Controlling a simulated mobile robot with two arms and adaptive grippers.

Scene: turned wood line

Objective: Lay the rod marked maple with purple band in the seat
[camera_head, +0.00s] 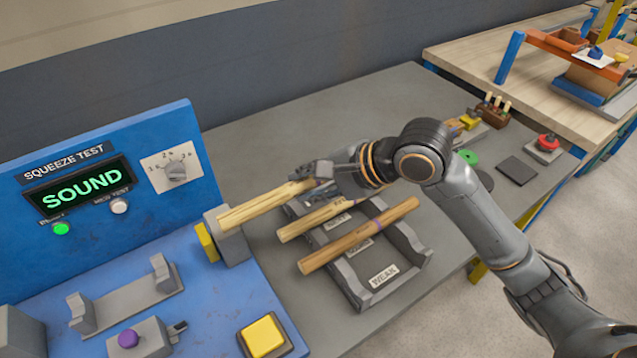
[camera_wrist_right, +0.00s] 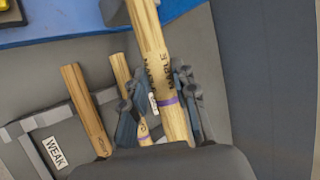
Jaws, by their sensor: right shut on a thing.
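My right gripper (camera_head: 324,180) is shut on a pale wooden rod (camera_head: 266,204), raised above the rack. My left gripper is not in view.
The rack (camera_head: 415,262), with a WEAK label, bears a pale rod (camera_head: 325,218) and a browner rod (camera_head: 360,236). The grey block (camera_head: 235,243) stands at the tester's right edge. The tester's screen (camera_head: 80,187) reads SOUND.

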